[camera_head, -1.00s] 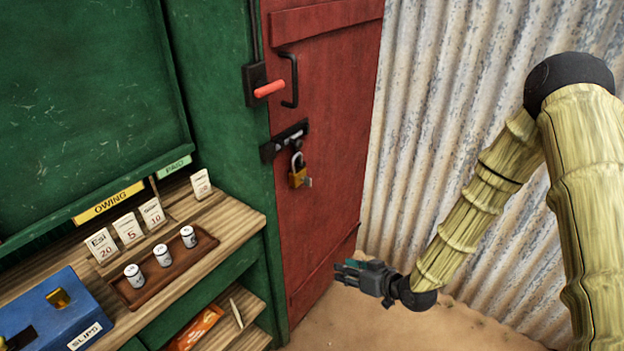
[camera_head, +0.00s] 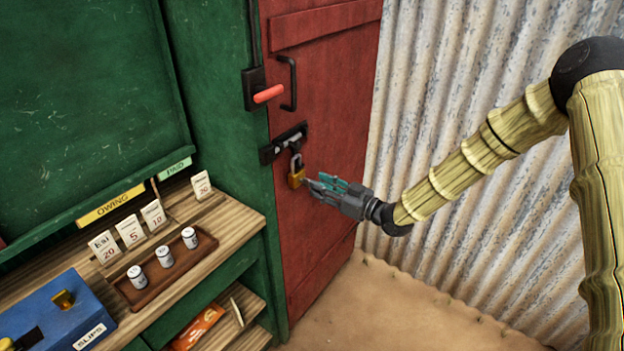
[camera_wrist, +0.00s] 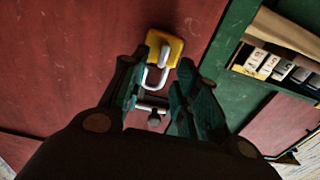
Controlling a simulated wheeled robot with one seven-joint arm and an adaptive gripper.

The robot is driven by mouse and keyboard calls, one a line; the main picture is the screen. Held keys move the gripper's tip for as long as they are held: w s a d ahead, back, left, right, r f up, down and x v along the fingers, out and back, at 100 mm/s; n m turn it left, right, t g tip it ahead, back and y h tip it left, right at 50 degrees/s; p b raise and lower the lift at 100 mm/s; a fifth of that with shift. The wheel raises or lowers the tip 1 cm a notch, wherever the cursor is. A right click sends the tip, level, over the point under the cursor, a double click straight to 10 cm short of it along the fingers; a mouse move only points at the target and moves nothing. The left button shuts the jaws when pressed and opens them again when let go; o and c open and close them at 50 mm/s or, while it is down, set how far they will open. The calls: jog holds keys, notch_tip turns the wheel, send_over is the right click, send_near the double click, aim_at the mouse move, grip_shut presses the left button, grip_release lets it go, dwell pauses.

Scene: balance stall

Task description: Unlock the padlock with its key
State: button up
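The padlock (camera_head: 296,178) has a yellow body and grey shackle and hangs from the dark hasp (camera_head: 284,143) on the red door. In the wrist view the padlock body (camera_wrist: 177,45) lies beyond my fingertips. A small grey piece, apparently the key (camera_wrist: 163,56), stands out from the body; in the head view the gripper hides it. My gripper (camera_head: 318,183) is close to the right of the padlock. Its teal-lined fingers (camera_wrist: 163,62) are open, with a gap between them in front of the key; I cannot tell whether they touch it.
The red door (camera_head: 325,90) has a black handle and a red-gripped lever (camera_head: 268,94). The wooden counter (camera_head: 235,225) at left carries price cards, a tray (camera_head: 143,294) of small canisters and a blue box (camera_head: 45,315). Corrugated metal wall (camera_head: 450,80) stands at right.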

aim_at(305, 182)
jog(key=shift+p+x, duration=0.35)
jog(key=shift+x, duration=1.65)
jog(key=shift+s, duration=0.1)
grip_shut()
